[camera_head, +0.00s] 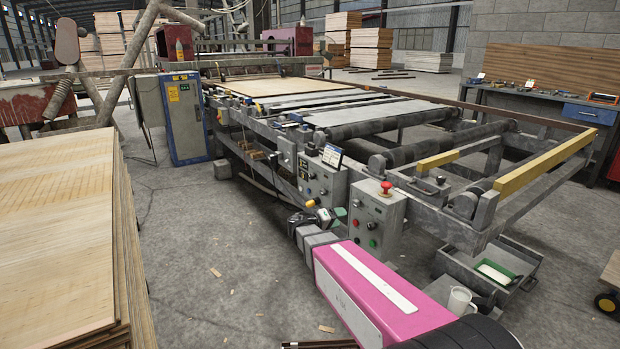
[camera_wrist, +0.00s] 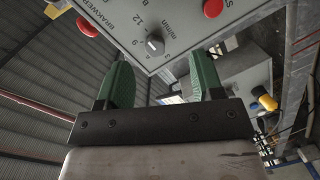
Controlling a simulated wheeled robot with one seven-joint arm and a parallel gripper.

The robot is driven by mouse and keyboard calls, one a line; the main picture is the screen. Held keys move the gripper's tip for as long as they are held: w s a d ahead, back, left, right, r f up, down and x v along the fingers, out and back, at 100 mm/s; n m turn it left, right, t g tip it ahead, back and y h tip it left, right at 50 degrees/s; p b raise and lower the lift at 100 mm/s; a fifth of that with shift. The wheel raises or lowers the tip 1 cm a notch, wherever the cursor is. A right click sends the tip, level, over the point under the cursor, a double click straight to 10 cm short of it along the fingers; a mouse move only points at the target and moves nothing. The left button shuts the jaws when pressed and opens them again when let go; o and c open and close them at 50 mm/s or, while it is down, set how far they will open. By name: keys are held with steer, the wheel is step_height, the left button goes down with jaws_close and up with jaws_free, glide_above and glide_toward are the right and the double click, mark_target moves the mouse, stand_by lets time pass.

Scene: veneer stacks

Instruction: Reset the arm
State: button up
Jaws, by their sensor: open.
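My gripper (camera_head: 333,216) is in front of the grey control boxes on the machine's near side, with my pink arm reaching up from the bottom right. In the wrist view, the two green fingers of my gripper (camera_wrist: 160,75) stand apart with nothing between them. Beyond the fingertips is a grey control panel (camera_wrist: 180,25) with a dial knob (camera_wrist: 154,44) and red buttons. I cannot tell whether a fingertip touches the panel. In the head view, a control box (camera_head: 376,222) with a red mushroom button (camera_head: 385,187) is right of my gripper, and another control box (camera_head: 318,182) stands behind it.
A roller-bed machine (camera_head: 400,130) fills the middle. A grey bin (camera_head: 520,262) and white mug (camera_head: 461,300) are at lower right. The floor (camera_head: 215,245) left of my arm is mostly clear.

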steer(key=s+d+f+g+y, duration=0.3)
steer(key=s+d+f+g, duration=0.1)
steer(key=s+d+f, duration=0.15)
steer(key=s+a+f+g+y, duration=0.1)
steer(key=s+f+y, duration=0.1)
steer(key=s+y, duration=0.4)
steer(key=s+a+f+g+y, duration=0.1)
steer(key=s+f+g+y, duration=0.1)
steer(key=s+y, duration=0.3)
steer(key=s+f, duration=0.1)
steer(key=s, duration=0.2)
steer(key=shift+a+f+g+y, duration=0.25)
steer(key=shift+a+g+y, duration=0.05)
steer(key=shift+a+y, duration=0.1)
